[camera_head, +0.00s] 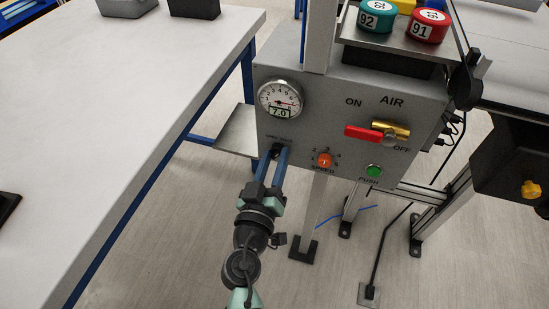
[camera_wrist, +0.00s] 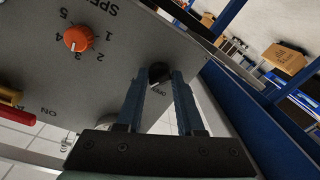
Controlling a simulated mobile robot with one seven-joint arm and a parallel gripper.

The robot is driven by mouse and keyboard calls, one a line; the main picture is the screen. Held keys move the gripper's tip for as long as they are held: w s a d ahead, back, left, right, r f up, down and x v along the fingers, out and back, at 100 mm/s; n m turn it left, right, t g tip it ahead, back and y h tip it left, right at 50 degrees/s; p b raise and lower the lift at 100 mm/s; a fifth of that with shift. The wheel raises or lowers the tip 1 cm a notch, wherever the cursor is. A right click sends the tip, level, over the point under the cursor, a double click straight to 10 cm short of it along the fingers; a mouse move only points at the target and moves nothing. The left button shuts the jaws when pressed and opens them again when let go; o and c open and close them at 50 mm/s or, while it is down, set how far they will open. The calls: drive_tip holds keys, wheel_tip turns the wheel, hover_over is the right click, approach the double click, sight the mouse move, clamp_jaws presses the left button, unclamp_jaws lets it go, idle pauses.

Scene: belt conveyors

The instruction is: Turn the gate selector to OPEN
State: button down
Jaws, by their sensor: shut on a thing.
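The gate selector, a small black knob (camera_wrist: 158,70), sits on the grey control panel (camera_head: 330,110). My gripper (camera_head: 276,156) reaches up to the panel from below, under the pressure gauge. Its two blue fingers (camera_wrist: 160,80) stand on either side of the knob and are shut on it. The way the knob points cannot be made out clearly.
The orange speed dial (camera_head: 325,160), green push button (camera_head: 373,171) and red-handled air valve (camera_head: 365,133) lie right of my gripper in the head view. The gauge (camera_head: 280,101) is just above. A white table (camera_head: 130,110) stands at left.

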drive_tip(key=shift+n, duration=0.4)
drive_tip(key=n+p, duration=0.1)
drive_tip(key=n, duration=0.4)
drive_tip(key=shift+d+r, duration=0.1)
drive_tip(key=shift+r, duration=0.05)
drive_tip(key=n+p, duration=0.1)
drive_tip(key=n, duration=0.4)
drive_tip(key=shift+n+g+p, duration=0.3)
drive_tip(key=shift+p, duration=0.1)
drive_tip(key=c, duration=0.6)
unclamp_jaws()
drive_tip(key=shift+o, duration=0.2)
